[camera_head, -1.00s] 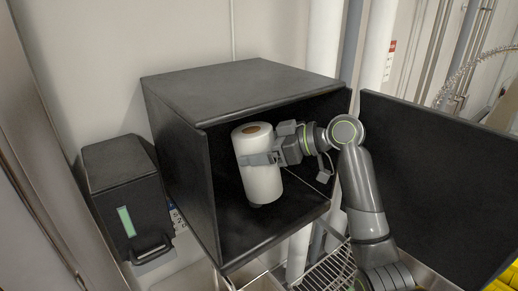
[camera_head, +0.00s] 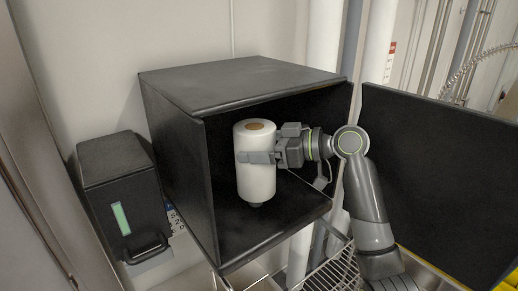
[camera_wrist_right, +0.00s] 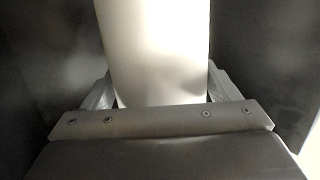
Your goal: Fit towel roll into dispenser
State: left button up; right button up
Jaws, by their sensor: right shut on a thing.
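The white towel roll (camera_head: 256,180) stands nearly upright inside the open black dispenser box (camera_head: 172,150). Its brown core shows at the top, and a small dark piece shows under its lower end. My right gripper (camera_head: 258,157) is shut around the roll's upper half, reaching in from the right. The right wrist view shows the roll (camera_wrist_right: 155,45) between the two fingers (camera_wrist_right: 158,95). Whether the roll's lower end touches the dark piece or a holder is hard to tell. My left gripper is not in view.
The dispenser's black door (camera_head: 435,170) stands open at the right. A smaller black box (camera_head: 120,190) with a green strip and a handle is on the wall at the left. A wire rack (camera_head: 330,272) is below, and pale pipes (camera_head: 374,60) run behind.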

aim_at(259, 120)
dwell(0.5)
notch_tip(259, 120, down, 4)
jog(key=b, duration=0.3)
jog(key=shift+b, duration=0.4)
jog(key=o, duration=1.7)
jog(key=shift+o, duration=0.2)
notch_tip(259, 120, up, 9)
jog(key=b, duration=0.3)
jog(key=shift+r, duration=0.55)
